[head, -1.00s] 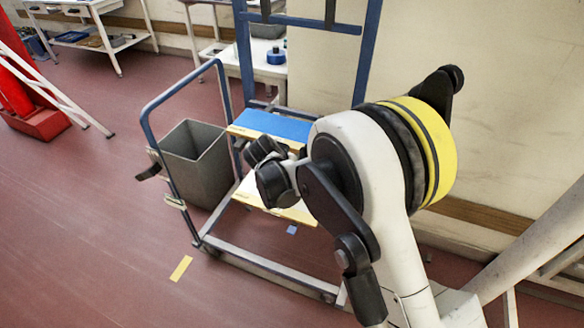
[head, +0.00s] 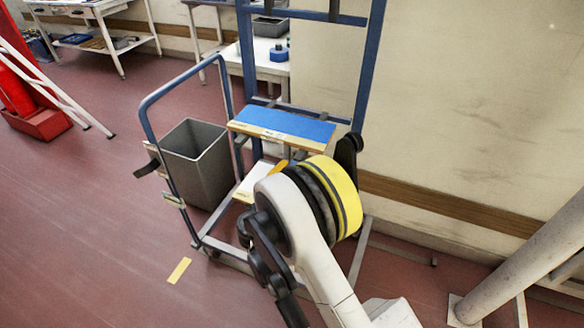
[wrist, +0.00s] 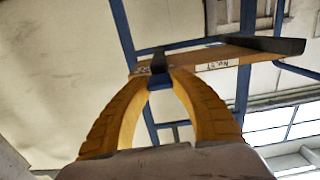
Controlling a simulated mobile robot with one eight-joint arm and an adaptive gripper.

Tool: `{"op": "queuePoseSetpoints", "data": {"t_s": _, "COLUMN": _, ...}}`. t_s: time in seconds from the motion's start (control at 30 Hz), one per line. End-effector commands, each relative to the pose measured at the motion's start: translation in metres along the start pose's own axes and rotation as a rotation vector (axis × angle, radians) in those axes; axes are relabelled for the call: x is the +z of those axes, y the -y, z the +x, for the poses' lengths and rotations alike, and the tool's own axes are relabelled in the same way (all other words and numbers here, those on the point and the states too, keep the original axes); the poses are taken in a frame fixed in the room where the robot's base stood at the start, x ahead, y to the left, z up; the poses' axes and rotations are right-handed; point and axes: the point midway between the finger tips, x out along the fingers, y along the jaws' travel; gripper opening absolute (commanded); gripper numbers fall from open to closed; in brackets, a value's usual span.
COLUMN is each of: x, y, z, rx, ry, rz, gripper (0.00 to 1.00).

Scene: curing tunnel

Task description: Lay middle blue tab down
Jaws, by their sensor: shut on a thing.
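My gripper (wrist: 160,82) has yellow ribbed fingers. In the wrist view their tips are closed on a small blue tab (wrist: 160,83), just below a dark bracket (wrist: 158,62) at the edge of a wooden board (wrist: 225,58). The tab is largely hidden between the tips, so its tilt cannot be told. In the head view the blue-topped board (head: 285,122) sits on the blue frame (head: 247,65), with a white label on its front edge. A yellow part of my gripper (head: 279,166) shows just below this board, mostly hidden behind my arm.
A lower pale board (head: 255,180) lies under the blue-topped one on the cart. A grey bin (head: 197,165) stands left of the frame, by the blue handle rail (head: 182,83). The wall is close on the right. The floor at left is open.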

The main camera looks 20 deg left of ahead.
Motion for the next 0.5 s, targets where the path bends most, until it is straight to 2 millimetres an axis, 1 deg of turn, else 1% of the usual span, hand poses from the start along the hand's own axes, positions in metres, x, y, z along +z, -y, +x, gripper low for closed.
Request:
{"op": "queuePoseSetpoints", "data": {"t_s": 0.2, "x": 0.0019, "y": 0.0003, "z": 0.0005, "rx": 0.000, "ry": -0.055, "rz": -0.001, "gripper": 0.00}}
{"op": "queuePoseSetpoints", "data": {"t_s": 0.5, "x": 0.0019, "y": 0.0002, "z": 0.0008, "rx": 0.000, "ry": -0.068, "rz": 0.000, "gripper": 0.00}}
